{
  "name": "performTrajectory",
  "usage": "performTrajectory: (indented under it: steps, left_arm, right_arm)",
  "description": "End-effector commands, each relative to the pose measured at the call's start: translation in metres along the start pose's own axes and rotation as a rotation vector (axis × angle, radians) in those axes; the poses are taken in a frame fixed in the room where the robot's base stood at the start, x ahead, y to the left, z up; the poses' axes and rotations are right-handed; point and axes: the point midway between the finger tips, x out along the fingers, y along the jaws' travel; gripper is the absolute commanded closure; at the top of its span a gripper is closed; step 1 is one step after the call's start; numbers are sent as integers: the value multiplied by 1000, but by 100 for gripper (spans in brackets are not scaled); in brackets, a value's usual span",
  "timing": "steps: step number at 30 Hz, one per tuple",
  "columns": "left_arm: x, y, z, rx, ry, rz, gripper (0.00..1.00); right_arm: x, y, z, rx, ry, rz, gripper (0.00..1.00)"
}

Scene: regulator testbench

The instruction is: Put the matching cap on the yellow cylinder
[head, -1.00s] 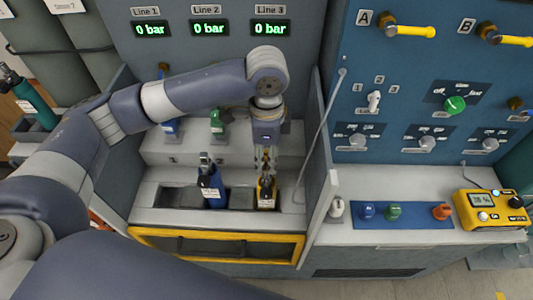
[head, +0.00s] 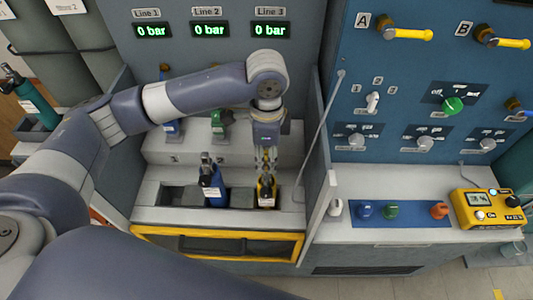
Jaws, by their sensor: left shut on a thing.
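The yellow cylinder (head: 268,193) stands upright in the right part of the bench's front trough, with a dark top and a white label. My left gripper (head: 266,170) points straight down over it. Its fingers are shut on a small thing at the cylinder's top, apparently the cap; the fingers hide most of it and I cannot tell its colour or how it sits. Blue (head: 367,211), green (head: 392,210) and orange (head: 440,210) caps stand on a blue mat at the right, with a gap between green and orange. My right gripper is not in view.
A blue cylinder (head: 213,188) stands left of the yellow one in the trough. Blue and green cylinders (head: 218,126) stand on the step behind. A thin grey rod (head: 320,130) slants close to the right of my gripper. A yellow meter (head: 486,208) lies on the right counter.

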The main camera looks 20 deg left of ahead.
Motion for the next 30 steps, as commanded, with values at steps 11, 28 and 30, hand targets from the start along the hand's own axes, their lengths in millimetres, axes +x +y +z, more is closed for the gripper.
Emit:
performTrajectory:
  steps: [11,28,30]
  left_arm:
    - [6,0,0,0,0,0,89]
    - [15,0,0,1,-1,1,89]
    - [16,0,0,1,-1,1,89]
  right_arm:
    - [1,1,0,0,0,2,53]
    - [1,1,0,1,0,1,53]
    - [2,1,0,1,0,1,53]
